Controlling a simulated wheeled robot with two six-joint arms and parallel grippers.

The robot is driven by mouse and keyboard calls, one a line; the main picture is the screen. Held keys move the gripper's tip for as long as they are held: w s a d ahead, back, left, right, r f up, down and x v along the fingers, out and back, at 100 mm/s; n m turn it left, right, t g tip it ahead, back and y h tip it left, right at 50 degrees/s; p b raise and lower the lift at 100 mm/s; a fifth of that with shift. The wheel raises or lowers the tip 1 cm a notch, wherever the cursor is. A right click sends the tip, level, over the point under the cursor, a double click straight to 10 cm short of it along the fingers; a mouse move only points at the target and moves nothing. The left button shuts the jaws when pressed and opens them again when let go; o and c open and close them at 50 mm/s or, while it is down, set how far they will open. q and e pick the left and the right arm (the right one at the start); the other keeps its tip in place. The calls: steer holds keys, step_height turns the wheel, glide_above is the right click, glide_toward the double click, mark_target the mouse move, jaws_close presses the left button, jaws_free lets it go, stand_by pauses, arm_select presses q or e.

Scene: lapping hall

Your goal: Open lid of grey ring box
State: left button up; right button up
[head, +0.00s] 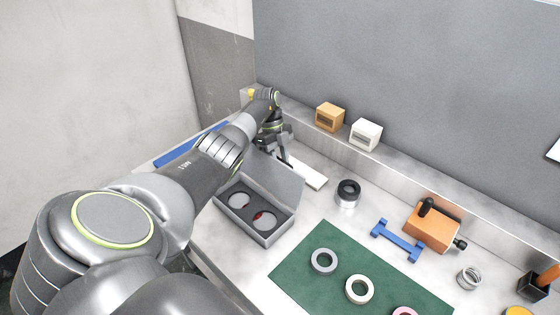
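The grey ring box (285,224) stands on the bench left of the green mat. Its lid (272,178) is raised and stands tilted up at the box's back edge, so the inside shows. The dark insert holds two round light-grey shapes, with small red spots beside them. My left arm reaches over the left side of the box. My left gripper (283,158) is just behind the lid's upper edge, pointing down. Its fingertips are small and partly hidden, so I cannot tell its opening or whether it touches the lid. My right gripper is not in view.
A green mat (308,290) with several rings lies at the front. Two small blocks, orange (329,116) and white (366,134), sit on the back ledge.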

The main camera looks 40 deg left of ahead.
arm_select(q)
steer(key=b+v, duration=0.3)
steer(key=v, duration=0.9)
steer(key=shift+b, duration=0.4)
